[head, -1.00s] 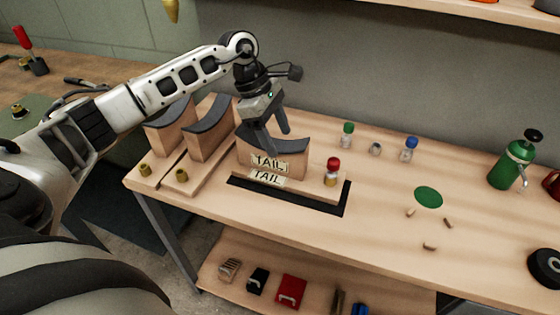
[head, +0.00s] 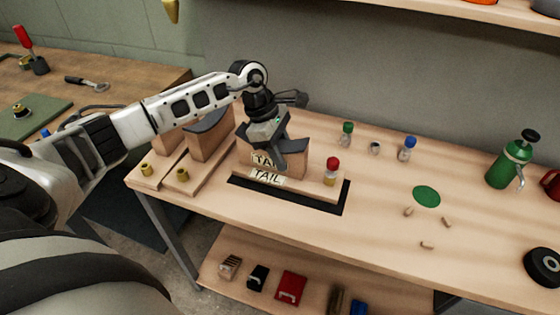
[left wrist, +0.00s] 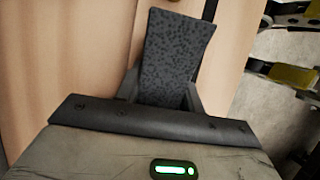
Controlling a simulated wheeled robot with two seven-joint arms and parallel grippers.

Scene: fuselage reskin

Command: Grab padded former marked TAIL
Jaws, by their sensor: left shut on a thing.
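The padded former marked TAIL (head: 243,160) stands upright on its wooden base (head: 312,191), which also carries a TAIL label and sits by a black strip on the bench. The former is wood with a dark, curved padded top. My left gripper (head: 281,158) is over the former with its fingers down its sides, shut on it, and covers part of its upper label. In the left wrist view the speckled dark pad (left wrist: 175,45) lies between the two fingers (left wrist: 162,92). My right gripper is not in view.
Other padded formers (head: 208,135) stand just left of it. A red-capped bottle (head: 332,170) stands close on the right of the former. Green-capped (head: 346,134) and blue-capped (head: 407,148) bottles stand behind.

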